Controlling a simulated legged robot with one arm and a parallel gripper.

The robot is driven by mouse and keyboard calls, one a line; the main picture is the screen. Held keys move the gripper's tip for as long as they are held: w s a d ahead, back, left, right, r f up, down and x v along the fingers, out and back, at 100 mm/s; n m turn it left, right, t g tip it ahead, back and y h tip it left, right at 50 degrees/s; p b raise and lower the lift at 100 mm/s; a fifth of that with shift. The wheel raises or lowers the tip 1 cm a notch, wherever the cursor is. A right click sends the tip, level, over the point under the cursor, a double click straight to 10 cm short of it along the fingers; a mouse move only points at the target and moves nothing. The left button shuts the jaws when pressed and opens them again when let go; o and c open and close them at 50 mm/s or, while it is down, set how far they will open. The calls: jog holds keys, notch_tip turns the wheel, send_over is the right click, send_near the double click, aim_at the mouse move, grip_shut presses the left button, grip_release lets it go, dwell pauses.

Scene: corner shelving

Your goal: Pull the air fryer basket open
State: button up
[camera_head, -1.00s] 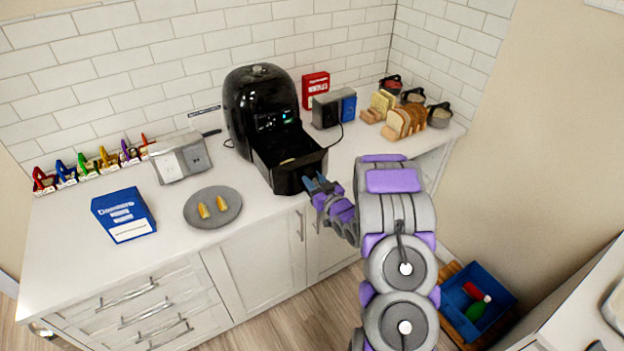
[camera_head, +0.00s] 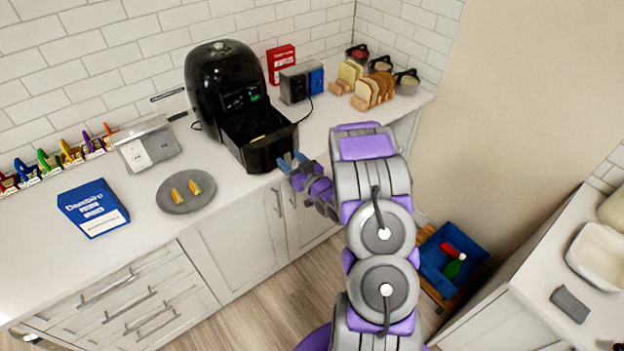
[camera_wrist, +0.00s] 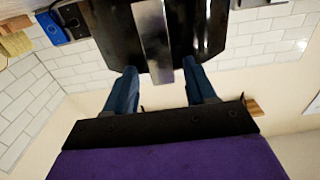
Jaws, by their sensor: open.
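The black air fryer (camera_head: 215,75) stands on the counter against the tiled wall. Its basket (camera_head: 272,153) is slid out toward the front, and its open top shows a dark interior. My gripper (camera_head: 292,161) is at the basket's front, near its lower right side. In the wrist view, the blue fingers of my gripper (camera_wrist: 159,66) are spread apart with nothing clamped. The silver handle strip (camera_wrist: 153,40) on the basket's dark front (camera_wrist: 108,32) lies between the fingertips' directions. I cannot tell whether a finger touches the basket.
A grey plate (camera_head: 172,205) with yellow food, a blue box (camera_head: 92,208) and a toaster (camera_head: 293,85) share the counter. Bread slices (camera_head: 372,90) stand farther right. A blue bin (camera_head: 440,275) is on the floor right of my arm.

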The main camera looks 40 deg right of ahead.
jog(key=s+p, duration=0.1)
jog(key=s, duration=1.3)
jog(key=shift+s+d, duration=0.2)
jog(key=shift+d, duration=0.15)
jog(key=shift+f, duration=0.1)
jog(key=s+a+r+g+h+b, duration=0.1)
jog(key=s+a+r+g+h, duration=0.3)
jog(key=r+g, duration=0.65)
jog(key=s+a+r+g+y, duration=0.1)
jog(key=s+a+r+g, duration=0.2)
jog(key=s+a, duration=0.7)
jog(key=s+a+r+g+y, duration=0.2)
jog(key=s+a+g, duration=0.4)
jog(key=s+a, duration=0.4)
jog(key=s+r, duration=0.1)
jog(key=s, duration=0.5)
jog(key=shift+s+a+b, duration=0.25)
jog(key=shift+b, duration=0.15)
